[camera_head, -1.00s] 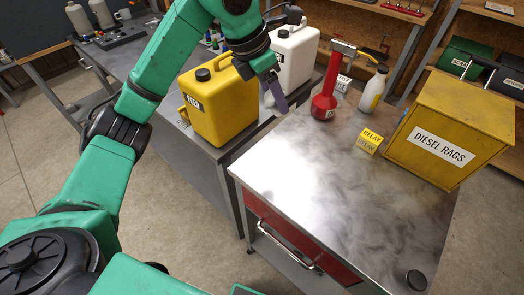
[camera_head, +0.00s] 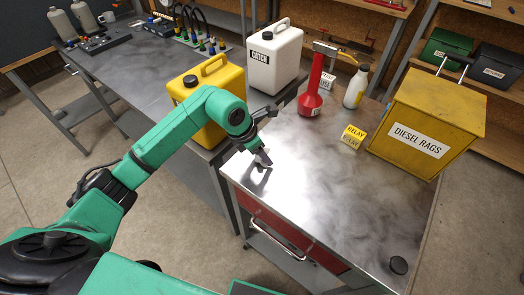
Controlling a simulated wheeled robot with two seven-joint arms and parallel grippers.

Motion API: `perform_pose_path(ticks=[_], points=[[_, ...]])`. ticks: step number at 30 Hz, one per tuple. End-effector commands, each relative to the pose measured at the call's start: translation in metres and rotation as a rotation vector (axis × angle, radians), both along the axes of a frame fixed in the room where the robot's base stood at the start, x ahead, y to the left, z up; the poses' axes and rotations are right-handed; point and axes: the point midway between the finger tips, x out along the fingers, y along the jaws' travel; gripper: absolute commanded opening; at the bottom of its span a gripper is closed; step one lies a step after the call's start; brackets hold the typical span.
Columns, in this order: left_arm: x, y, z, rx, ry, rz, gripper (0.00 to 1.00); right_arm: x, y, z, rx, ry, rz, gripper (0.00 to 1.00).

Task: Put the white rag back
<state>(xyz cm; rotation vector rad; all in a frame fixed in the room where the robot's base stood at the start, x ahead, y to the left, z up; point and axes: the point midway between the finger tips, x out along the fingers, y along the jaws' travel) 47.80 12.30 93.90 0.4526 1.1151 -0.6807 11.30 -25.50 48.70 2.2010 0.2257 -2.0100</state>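My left gripper (camera_head: 262,160) is over the near-left part of the metal cart top (camera_head: 300,190), its fingers pointing down close to the surface. A small pale patch shows at its fingertips; I cannot tell whether this is the white rag or the fingers themselves. Whether the fingers are open or shut is too small to tell. No white rag can be clearly made out elsewhere. A yellow box labelled DIESEL RAGS (camera_head: 425,125) stands at the right of the cart top. My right gripper is not in view.
A red funnel-like can (camera_head: 311,97), a white bottle (camera_head: 355,88) and a yellow RELAY block (camera_head: 353,136) stand at the back of the cart. A yellow jug (camera_head: 215,82) and white jug (camera_head: 275,62) are left. The cart's middle is clear.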

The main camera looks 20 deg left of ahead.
Motion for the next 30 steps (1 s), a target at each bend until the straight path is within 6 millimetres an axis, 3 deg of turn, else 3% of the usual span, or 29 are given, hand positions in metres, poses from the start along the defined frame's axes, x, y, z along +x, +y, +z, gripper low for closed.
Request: perform_pose_path(ticks=[2, 3, 4, 5, 17, 30], points=[[0.000, 0.000, -0.004, 0.000, 0.000, 0.000, 0.16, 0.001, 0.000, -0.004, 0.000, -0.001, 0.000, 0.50], [0.000, 0.000, -0.002, 0.000, 0.000, 0.000, 0.76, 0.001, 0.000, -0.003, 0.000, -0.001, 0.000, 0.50], [0.000, 0.000, -0.002, 0.000, 0.000, 0.000, 0.87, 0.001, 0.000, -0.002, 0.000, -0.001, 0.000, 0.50], [0.000, 0.000, -0.002, 0.000, 0.000, 0.000, 0.91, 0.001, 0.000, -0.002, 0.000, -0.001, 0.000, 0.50], [-0.001, 0.002, 0.007, 0.000, -0.004, 0.000, 0.91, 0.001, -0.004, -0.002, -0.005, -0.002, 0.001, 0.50], [-0.030, 0.030, 0.103, 0.001, -0.002, 0.001, 0.91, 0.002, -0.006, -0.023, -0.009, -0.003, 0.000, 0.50]])
